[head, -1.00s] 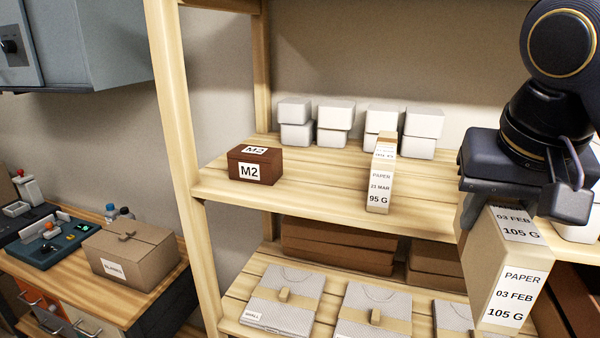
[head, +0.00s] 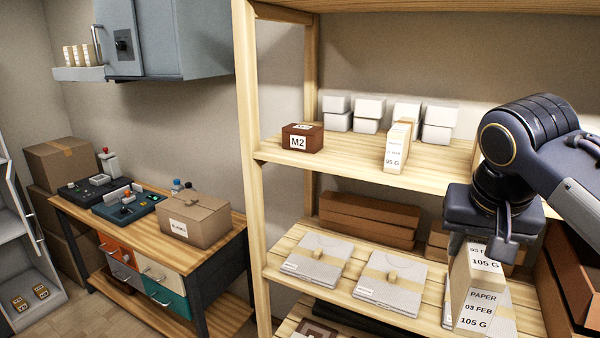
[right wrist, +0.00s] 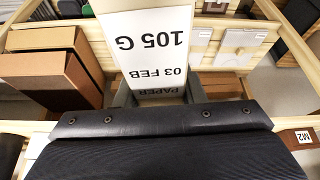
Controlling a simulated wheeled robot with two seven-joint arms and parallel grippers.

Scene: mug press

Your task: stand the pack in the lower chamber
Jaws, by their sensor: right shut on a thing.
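My right gripper (head: 480,242) is shut on a tall cream paper pack (head: 474,303) labelled "PAPER 03 FEB 105 G". The pack hangs upright below the jaws, in front of the wooden shelf's right part. In the right wrist view the pack's white label (right wrist: 150,45) reads upside down between the fingers (right wrist: 160,95). A pale open-fronted cabinet (head: 12,250) stands at the far left edge, cut off by the frame, with small brown labelled items in its lower space. I cannot tell whether that is the lower chamber. My left gripper is not in view.
The wooden shelf (head: 253,180) holds another paper pack (head: 397,148), a brown M2 box (head: 302,138), white boxes and flat wrapped parcels. A workbench (head: 150,240) with a carton (head: 195,220) stands left of it. A grey wall cabinet (head: 165,40) hangs above the bench.

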